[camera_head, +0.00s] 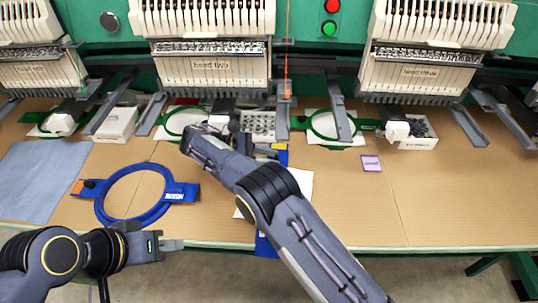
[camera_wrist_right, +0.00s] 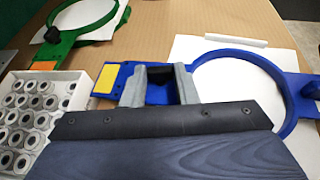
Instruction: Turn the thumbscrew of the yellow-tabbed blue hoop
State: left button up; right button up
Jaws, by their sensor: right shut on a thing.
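The yellow-tabbed blue hoop (camera_wrist_right: 283,125) lies over a white sheet in the right wrist view. Its yellow tab (camera_wrist_right: 106,77) is left of its black thumbscrew (camera_wrist_right: 160,74). My right gripper (camera_wrist_right: 160,78) has a grey finger on each side of the thumbscrew and is shut on it. In the head view my right arm covers most of this hoop; its yellow tab (camera_head: 279,147) and a blue end (camera_head: 265,245) show. My left gripper (camera_head: 172,245) is near the table's front edge, away from the hoops; its finger gap cannot be made out.
Another blue hoop (camera_head: 101,205) with an orange tab lies on the left. A box of bobbins (camera_wrist_right: 30,120) stands beside the right gripper. Green hoops (camera_head: 325,125) sit under the embroidery heads (camera_head: 212,65). The table's right part is mostly clear, with a small purple card (camera_head: 371,163).

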dwell(0.3)
jog(key=o, duration=1)
